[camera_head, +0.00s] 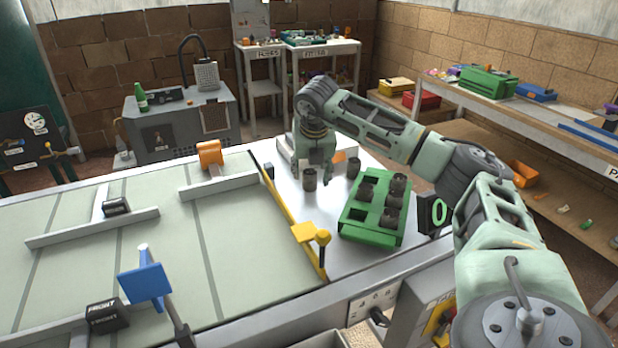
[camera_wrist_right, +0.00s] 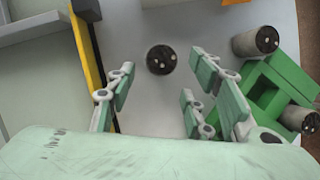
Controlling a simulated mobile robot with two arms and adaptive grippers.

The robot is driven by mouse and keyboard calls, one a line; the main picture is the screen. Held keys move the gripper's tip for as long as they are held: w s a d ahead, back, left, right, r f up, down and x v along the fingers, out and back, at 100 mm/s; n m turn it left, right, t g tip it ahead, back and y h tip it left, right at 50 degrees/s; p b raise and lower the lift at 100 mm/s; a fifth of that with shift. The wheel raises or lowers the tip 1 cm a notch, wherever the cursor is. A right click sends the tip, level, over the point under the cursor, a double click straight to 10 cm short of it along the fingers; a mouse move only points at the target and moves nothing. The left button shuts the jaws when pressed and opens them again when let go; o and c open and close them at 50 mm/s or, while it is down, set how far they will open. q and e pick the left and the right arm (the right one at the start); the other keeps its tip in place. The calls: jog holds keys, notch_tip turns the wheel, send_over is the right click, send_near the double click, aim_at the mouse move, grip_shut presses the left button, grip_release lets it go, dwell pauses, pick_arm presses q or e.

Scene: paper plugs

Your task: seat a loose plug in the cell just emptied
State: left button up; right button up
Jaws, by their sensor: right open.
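The green tray (camera_head: 372,237) stands on the pale worktop with several dark brown plugs in its cells. At least one cell looks empty, with bare green inside, in the right wrist view (camera_wrist_right: 262,92). My right gripper (camera_head: 318,178) is open and points down by the nearer plug. In the right wrist view that plug (camera_wrist_right: 160,60) shows between the spread fingers, ahead of their tips, apart from them. My left gripper is out of view.
Clear worktop lies between rail and tray.

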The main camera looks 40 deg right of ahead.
aim_at(309, 174)
jog(key=x, duration=0.4)
jog(key=shift+w+r+p, duration=0.15)
jog(key=shift+w+p, duration=0.1)
jog(key=shift+p, duration=0.1)
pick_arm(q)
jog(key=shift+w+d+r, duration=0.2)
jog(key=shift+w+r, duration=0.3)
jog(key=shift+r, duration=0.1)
pick_arm(e)
jog(key=c, duration=1)
